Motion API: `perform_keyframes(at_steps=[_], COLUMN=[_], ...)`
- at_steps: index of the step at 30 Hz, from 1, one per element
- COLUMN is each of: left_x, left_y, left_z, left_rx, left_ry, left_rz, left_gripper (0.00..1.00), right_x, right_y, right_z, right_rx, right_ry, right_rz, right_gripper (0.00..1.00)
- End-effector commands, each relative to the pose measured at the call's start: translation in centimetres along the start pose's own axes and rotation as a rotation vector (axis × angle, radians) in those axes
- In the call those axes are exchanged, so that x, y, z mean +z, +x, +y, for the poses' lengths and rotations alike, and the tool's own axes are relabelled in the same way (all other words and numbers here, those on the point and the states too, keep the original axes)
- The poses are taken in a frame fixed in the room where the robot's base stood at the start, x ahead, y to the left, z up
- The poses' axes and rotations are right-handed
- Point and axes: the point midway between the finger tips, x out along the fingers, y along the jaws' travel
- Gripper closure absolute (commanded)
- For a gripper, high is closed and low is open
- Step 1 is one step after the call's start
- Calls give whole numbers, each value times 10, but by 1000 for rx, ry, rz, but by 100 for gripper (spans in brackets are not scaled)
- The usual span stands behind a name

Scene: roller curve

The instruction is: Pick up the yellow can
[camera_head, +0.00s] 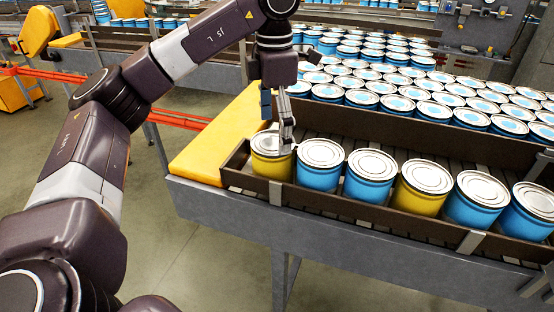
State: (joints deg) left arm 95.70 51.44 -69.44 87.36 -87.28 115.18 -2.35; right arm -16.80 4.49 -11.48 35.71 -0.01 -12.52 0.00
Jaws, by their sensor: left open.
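A yellow can (272,165) with a white lid stands at the left end of a row of cans on the roller conveyor. A second yellow can (422,188) stands farther right in the row, between blue cans. My left gripper (277,122) is open and points down just above the left yellow can. One finger covers part of that can's right side and lid edge, and I cannot tell if it touches. My right gripper is not in view.
Blue cans (319,167) stand close to the right of the left yellow can. A dark side rail (340,208) runs along the row's front. Many blue cans (390,97) fill the conveyor behind. A yellow end panel (222,140) lies to the left, with open floor beyond.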

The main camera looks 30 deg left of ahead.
Motion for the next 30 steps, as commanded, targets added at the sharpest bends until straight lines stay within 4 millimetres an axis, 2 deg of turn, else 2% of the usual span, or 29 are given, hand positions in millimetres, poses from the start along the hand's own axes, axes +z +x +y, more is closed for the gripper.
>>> perform_keyframes(at_steps=[3, 8, 11, 15, 18, 23, 26, 30], left_x=[0, -1, -1, 0, 0, 0, 0, 0], left_y=[10, 24, 37, 56, 60, 61, 61, 61], left_z=[0, 4, 8, 8, 8, 8, 8, 8], left_rx=[0, -2, -2, 1, 1, 1, 1, 1], left_ry=[-1, -3, -2, -2, -1, -1, -1, -1], left_rz=[0, 3, 4, 1, 0, -1, -1, -1], left_gripper=[10, 10, 10, 10, 10, 10, 17, 33], right_x=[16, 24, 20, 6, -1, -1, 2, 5], right_y=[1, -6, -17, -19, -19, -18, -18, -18], right_z=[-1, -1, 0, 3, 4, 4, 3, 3], right_rx=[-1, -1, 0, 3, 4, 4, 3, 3], right_ry=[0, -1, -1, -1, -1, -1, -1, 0], right_rz=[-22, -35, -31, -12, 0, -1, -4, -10], right_gripper=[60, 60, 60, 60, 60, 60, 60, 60])
